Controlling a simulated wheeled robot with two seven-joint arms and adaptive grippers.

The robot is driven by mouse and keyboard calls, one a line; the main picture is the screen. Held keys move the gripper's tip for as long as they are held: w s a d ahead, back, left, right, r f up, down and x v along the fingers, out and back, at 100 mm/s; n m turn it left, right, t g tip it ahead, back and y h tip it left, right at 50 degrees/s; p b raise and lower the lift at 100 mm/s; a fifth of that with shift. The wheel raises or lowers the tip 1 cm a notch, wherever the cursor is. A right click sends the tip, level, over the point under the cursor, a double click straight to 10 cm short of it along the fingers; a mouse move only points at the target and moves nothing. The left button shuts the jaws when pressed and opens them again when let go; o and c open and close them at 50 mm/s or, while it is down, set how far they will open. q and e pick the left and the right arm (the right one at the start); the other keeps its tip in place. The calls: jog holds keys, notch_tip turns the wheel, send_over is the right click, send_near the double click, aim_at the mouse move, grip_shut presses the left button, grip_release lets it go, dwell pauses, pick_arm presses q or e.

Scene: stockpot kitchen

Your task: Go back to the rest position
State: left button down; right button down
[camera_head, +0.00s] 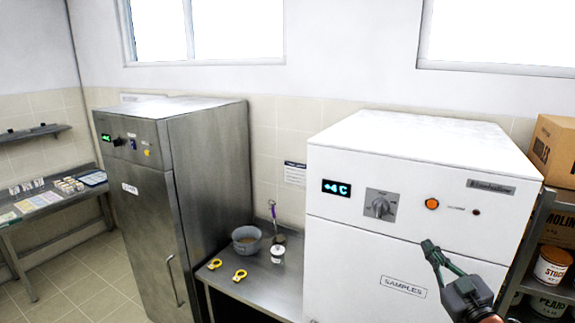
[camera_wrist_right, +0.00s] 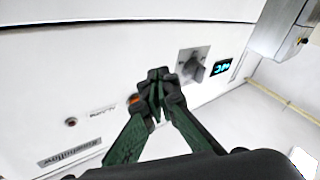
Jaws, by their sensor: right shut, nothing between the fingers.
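My right gripper (camera_head: 430,246) is at the lower right of the head view, in front of the white cabinet (camera_head: 335,260) marked "SAMPLES". It is shut and empty. In the right wrist view, the shut fingertips (camera_wrist_right: 158,80) point at the cabinet's upper panel and partly cover the orange light (camera_wrist_right: 134,99); I cannot tell whether they touch. The panel's grey dial (camera_head: 381,206) and "+4 C" display (camera_head: 336,187) also show. My left gripper is not in view.
A steel cabinet (camera_head: 145,215) stands at the left. Between the cabinets, a steel counter (camera_head: 245,292) holds a grey pot (camera_head: 246,239) and two yellow items (camera_head: 240,275). A shelf with boxes (camera_head: 555,150) and tubs (camera_head: 552,268) is close on the right. Floor (camera_head: 90,270) is clear at the left.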

jog(key=s+d+f+m+g+h, duration=0.1)
jog(key=s+f+g, duration=0.25)
jog(key=f, duration=0.85)
jog(key=s+d+f+m+g+h, duration=0.15)
jog(key=s+f, duration=0.25)
jog(key=f, duration=0.8)
jog(key=s+f+m+g+h, duration=0.1)
jog(key=s+f+m+g, duration=0.2)
jog(key=f, duration=0.9)
jog(key=s+a+f+g, duration=0.35)
jog(key=s+f, duration=0.55)
jog(key=s, duration=0.4)
jog(key=s+a+f+g, duration=0.3)
jog(key=s+f+g, duration=0.1)
jog(key=s+f, duration=0.7)
notch_tip(320, 180, down, 37)
jog(key=s+a+g+y+b, duration=0.1)
jog(key=s+a+g+b, duration=0.15)
jog(key=b, duration=0.65)
jog(key=s+f+b, duration=0.3)
jog(key=s+f, duration=0.7)
jog(key=f, duration=0.3)
jog(key=s+f+b, duration=0.4)
jog(key=s+f, duration=0.6)
jog(key=f, duration=0.3)
jog(key=shift+d+n+g+b, duration=0.3)
jog(key=shift+d+n, duration=0.15)
